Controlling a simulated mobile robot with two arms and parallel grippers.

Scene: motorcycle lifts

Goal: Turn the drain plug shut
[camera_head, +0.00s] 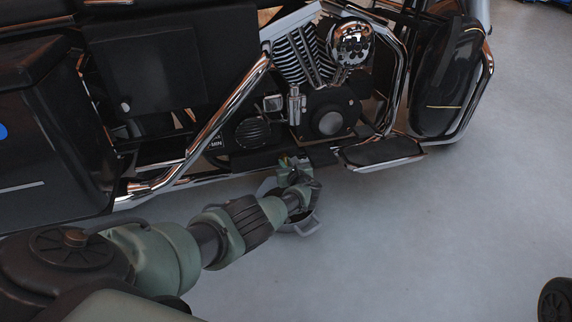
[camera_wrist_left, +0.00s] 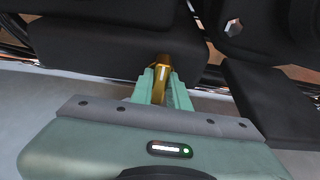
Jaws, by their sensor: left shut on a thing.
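My left gripper (camera_head: 291,163) reaches under the middle of the motorcycle in the head view. In the left wrist view its two green fingers (camera_wrist_left: 160,88) are shut on a brass-coloured drain plug (camera_wrist_left: 162,70). The plug sits at the underside of the dark engine block, and the fingers hide part of it. In the head view the plug is too small and covered to make out clearly. My right gripper is not in view.
The motorcycle's chrome pipe (camera_head: 215,125) and footboard (camera_head: 380,153) lie close around the arm. The grey floor (camera_head: 440,240) at the right is mostly clear.

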